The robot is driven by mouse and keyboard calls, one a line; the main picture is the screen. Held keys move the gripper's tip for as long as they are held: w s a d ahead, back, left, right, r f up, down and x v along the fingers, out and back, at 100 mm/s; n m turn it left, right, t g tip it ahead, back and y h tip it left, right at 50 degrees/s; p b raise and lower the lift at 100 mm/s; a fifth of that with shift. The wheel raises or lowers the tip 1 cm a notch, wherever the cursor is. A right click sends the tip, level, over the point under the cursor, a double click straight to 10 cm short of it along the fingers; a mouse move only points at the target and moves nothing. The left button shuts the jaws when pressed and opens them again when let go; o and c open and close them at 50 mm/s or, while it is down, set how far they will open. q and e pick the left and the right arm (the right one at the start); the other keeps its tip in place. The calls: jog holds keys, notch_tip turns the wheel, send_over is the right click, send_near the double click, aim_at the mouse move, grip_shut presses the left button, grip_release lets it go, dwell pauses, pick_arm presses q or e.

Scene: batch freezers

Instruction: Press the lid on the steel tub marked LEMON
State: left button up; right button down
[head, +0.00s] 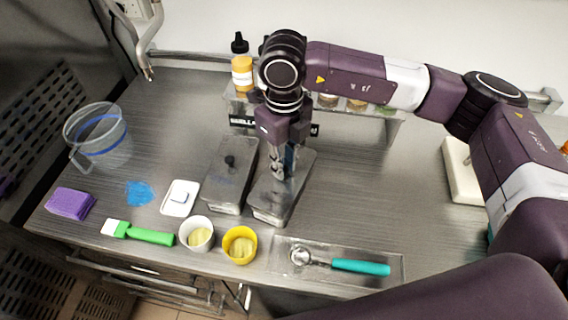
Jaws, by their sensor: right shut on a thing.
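Two steel tubs stand side by side in the middle of the counter. The left steel tub (222,190) is covered by a flat lid with a black knob (230,161). The right steel tub (272,214) has a grey lid (298,177) over it. My right gripper (280,170) points down over this lid and is shut on it near the middle; the fingers hide the grip point. I cannot tell whether the lid sits fully down. No LEMON marking is readable on either tub. My left gripper is out of view.
A white cup (196,234), a yellow cup (240,245) and a tray with a teal-handled scoop (360,267) line the front edge. A clear jug (98,137), purple sponge (70,203) and green brush (150,236) are left. A rack with bottles stands behind.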

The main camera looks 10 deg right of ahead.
jog(key=shift+f+b, duration=0.2)
jog(key=shift+b, duration=1.05)
dwell(1.8)
jog(key=c, duration=1.8)
grip_release()
jog(key=shift+o, duration=0.3)
jog(key=o, duration=0.4)
jog(key=shift+o, duration=0.2)
jog(key=shift+r, duration=0.1)
jog(key=shift+r+p, duration=1.4)
jog(key=shift+r, duration=2.05)
